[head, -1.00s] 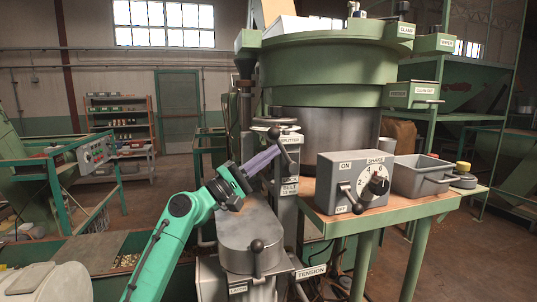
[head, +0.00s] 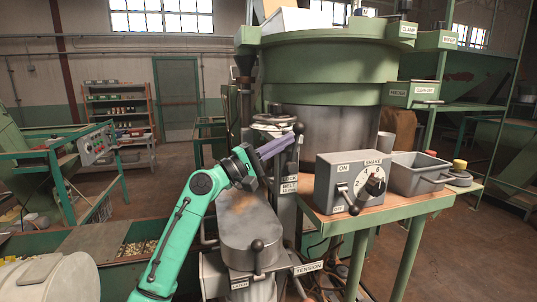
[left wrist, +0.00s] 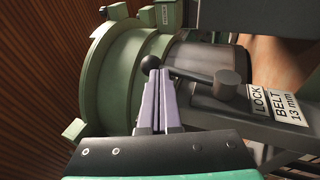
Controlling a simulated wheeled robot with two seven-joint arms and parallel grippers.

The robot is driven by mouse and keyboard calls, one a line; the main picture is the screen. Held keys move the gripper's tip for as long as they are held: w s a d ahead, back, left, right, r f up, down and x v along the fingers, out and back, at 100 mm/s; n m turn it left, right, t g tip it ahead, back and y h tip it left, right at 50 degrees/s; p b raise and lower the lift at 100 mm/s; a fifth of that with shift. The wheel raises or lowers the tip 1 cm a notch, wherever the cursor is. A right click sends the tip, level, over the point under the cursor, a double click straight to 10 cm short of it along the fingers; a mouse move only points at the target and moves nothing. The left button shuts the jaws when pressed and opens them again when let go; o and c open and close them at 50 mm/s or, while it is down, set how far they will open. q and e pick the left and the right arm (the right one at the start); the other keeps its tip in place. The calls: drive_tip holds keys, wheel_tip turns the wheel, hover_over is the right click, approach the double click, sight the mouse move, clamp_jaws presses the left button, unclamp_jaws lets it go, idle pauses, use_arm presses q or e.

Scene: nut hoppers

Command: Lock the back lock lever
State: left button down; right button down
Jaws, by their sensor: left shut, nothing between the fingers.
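The back lock lever (head: 298,128) is a dark bar with a black ball knob, standing above a plate marked LOCK BELT (head: 289,183). In the head view the knob is up and the bar runs down from it. The ball knob (left wrist: 150,63) also shows in the left wrist view, at the fingertips, with the lever's round pivot (left wrist: 227,84) to the right. My left gripper (head: 292,139) is shut and empty, its purple fingers (left wrist: 159,75) beside the lever near the knob. Whether they touch cannot be told. My right gripper is out of view.
A front lever with a black knob (head: 257,245) stands on the grey housing (head: 248,225). A control box (head: 352,180) and a grey bin (head: 420,171) stand on the table to the right. The large green hopper (head: 325,65) rises close behind.

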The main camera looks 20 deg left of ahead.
use_arm(q)
drive_tip(key=shift+w+d+r, duration=0.15)
drive_tip(key=shift+w+d, duration=0.2)
drive_tip(key=shift+d, duration=0.25)
drive_tip(key=shift+w+d+r, duration=0.1)
drive_tip(key=shift+w+d, duration=0.25)
drive_tip(key=shift+d, duration=0.2)
drive_tip(key=shift+d, duration=0.1)
